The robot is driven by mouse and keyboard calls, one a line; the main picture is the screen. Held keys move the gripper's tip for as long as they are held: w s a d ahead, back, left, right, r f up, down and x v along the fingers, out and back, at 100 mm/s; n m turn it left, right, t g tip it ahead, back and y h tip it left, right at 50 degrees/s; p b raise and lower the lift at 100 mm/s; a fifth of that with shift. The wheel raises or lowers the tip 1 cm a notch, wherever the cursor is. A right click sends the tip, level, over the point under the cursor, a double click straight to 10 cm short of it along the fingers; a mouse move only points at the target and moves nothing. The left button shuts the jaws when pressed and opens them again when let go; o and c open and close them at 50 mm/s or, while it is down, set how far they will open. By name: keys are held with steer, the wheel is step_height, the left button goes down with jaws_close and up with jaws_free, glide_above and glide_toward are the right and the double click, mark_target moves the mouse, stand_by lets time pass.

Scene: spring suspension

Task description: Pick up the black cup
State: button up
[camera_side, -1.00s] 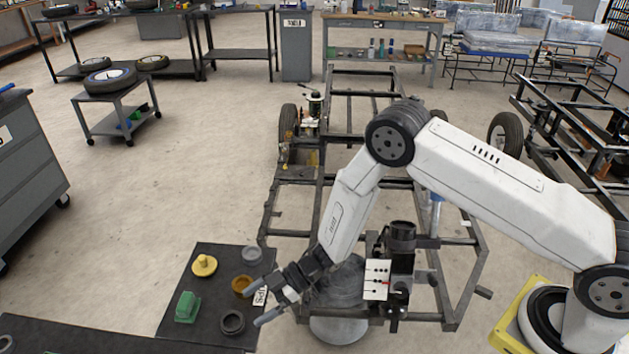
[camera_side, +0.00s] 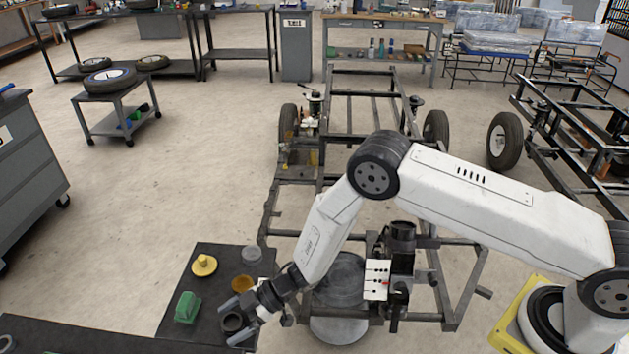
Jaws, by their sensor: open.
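The black cup (camera_side: 232,323) stands near the front right of the dark mat (camera_side: 212,268). It is round and dark, with its open top showing. My gripper (camera_side: 228,322) is open and low over the mat, coming in from the right. One grey finger shows on the far side of the cup and the other on the near side. I cannot tell whether either finger touches the cup.
An amber cup (camera_side: 242,284) sits just behind the black cup, and a grey cup (camera_side: 252,254) is farther back. A green block (camera_side: 187,307) and a yellow knobbed piece (camera_side: 204,265) lie to the left. A metal frame (camera_side: 270,222) stands behind.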

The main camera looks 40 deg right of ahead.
steer(key=shift+a, duration=0.1)
stand_by(0.4)
steer(key=c, duration=1.3)
steer(key=shift+r, duration=0.2)
steer(key=shift+r, duration=0.8)
steer(key=s+d+r, duration=0.7)
steer(key=s+r, duration=0.4)
steer(key=s, duration=0.1)
